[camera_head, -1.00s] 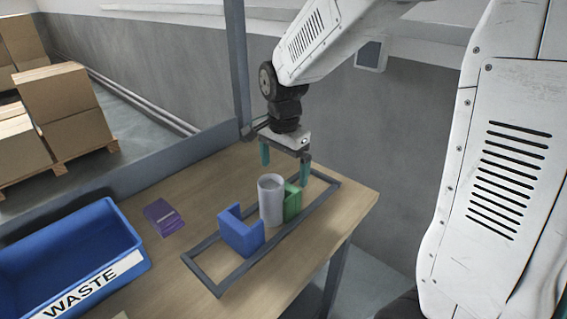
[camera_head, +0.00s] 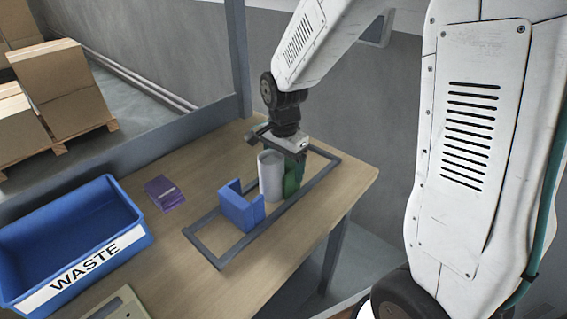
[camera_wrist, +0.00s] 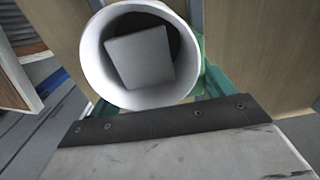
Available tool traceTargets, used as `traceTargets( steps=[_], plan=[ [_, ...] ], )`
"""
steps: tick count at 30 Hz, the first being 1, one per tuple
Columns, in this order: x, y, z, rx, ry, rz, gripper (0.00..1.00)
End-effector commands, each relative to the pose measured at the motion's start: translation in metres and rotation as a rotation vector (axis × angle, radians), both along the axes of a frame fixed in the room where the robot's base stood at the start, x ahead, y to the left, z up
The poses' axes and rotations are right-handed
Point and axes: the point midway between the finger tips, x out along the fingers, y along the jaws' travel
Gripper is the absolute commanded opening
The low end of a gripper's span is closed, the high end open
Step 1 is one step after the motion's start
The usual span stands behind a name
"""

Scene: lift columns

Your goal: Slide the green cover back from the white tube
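The white tube (camera_head: 271,177) stands upright on the table inside a dark rectangular frame. In the wrist view I look down into the open top of the white tube (camera_wrist: 91,52), where a grey square-faced block shows. The green cover (camera_head: 291,180) is against the tube's right, far side, partly hidden by the tube and my gripper. My gripper (camera_head: 285,160) points down, low over the cover and just behind the tube. Contact with the cover cannot be made out.
A blue bracket-shaped block (camera_head: 240,208) stands left of the tube in the dark frame (camera_head: 222,257). A blue WASTE bin (camera_head: 112,248) and a purple box (camera_head: 163,192) are further left. The table's right edge is close beyond the frame.

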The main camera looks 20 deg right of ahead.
Motion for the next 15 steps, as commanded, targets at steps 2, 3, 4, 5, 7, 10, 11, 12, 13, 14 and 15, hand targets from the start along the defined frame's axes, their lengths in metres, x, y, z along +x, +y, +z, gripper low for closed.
traceTargets(
  steps=[2, 3, 4, 5, 7, 10, 11, 12, 13, 14, 15],
  plan=[
    [0.0, 0.0, 0.0, 0.0, 0.0, 0.0, 0.55],
    [0.0, 0.0, 0.0, 0.0, 0.0, 0.0, 0.55],
    [0.0, 0.0, 0.0, 0.0, 0.0, 0.0, 0.55],
    [0.0, 0.0, 0.0, 0.0, 0.0, 0.0, 0.55],
    [0.001, -0.001, 0.0, 0.0, 0.0, 0.0, 0.55],
    [0.002, -0.004, 0.0, 0.0, 0.0, 0.001, 0.55],
    [0.002, -0.006, 0.0, 0.0, 0.0, 0.002, 0.55],
    [0.003, -0.009, 0.0, 0.0, 0.0, 0.003, 0.55],
    [0.004, -0.011, 0.0, 0.0, 0.0, 0.003, 0.55],
    [0.005, -0.013, 0.0, 0.0, 0.0, 0.004, 0.55],
    [0.006, -0.016, 0.0, 0.0, 0.0, 0.005, 0.55]
  ],
)
